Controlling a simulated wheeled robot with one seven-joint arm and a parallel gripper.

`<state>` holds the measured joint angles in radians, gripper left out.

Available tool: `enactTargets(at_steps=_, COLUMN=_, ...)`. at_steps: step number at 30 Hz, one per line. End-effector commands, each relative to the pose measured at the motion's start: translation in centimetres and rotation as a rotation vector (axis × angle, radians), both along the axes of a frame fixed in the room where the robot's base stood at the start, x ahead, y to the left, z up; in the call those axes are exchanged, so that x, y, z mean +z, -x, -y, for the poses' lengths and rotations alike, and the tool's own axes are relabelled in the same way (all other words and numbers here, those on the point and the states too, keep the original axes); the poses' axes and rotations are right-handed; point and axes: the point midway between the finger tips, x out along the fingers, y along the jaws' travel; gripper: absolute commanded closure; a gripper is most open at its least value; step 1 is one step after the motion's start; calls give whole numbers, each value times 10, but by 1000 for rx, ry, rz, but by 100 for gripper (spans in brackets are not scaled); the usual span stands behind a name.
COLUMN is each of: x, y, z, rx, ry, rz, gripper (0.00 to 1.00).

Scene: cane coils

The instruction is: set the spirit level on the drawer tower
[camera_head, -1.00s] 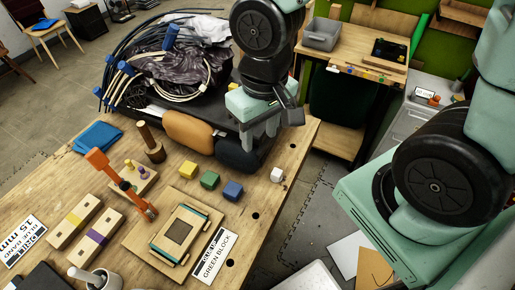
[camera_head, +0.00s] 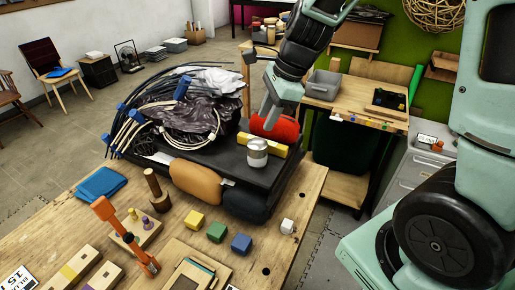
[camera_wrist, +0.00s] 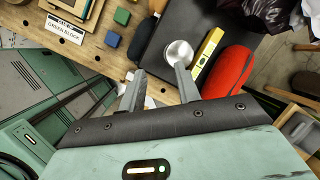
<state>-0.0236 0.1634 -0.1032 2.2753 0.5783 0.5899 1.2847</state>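The spirit level, a yellow bar (camera_head: 268,145), lies on a black raised surface (camera_head: 205,160), between a silver can and a red rounded object. It also shows in the wrist view (camera_wrist: 208,47), right of my fingers. My gripper (camera_wrist: 160,70) is open, with nothing between its fingers; the right fingertip is close to the can in that picture. In the head view my gripper (camera_head: 270,112) hangs over the red object, behind the level. The grey drawer tower (camera_head: 413,165) stands at the right, partly hidden by my own body; a small display and an orange item are on its top.
The silver can (camera_head: 257,152) stands in front of the level, and the red object (camera_head: 278,128) lies behind it. Cables and a dark plastic bag (camera_head: 185,105) crowd the left. A wooden bench (camera_head: 360,97) with a grey bin (camera_head: 325,84) stands behind.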

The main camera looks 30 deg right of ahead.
Motion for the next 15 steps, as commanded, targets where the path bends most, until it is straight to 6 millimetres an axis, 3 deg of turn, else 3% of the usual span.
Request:
enactTargets(at_steps=1, x=-4, y=-12, z=27, rx=-182, ry=-30, rz=-19, gripper=67)
enactTargets(at_steps=3, x=-6, y=-24, z=55, rx=-392, ry=-69, rz=-40, gripper=67)
enactTargets(at_steps=6, x=-8, y=-33, z=84, rx=-593, ry=-109, rz=-57, gripper=67)
enactTargets(at_steps=10, x=-12, y=-38, z=98, rx=-701, ry=-133, rz=-66, gripper=67)
enactTargets(at_steps=15, x=-36, y=-45, z=93, rx=-710, ry=-134, rz=-71, gripper=67)
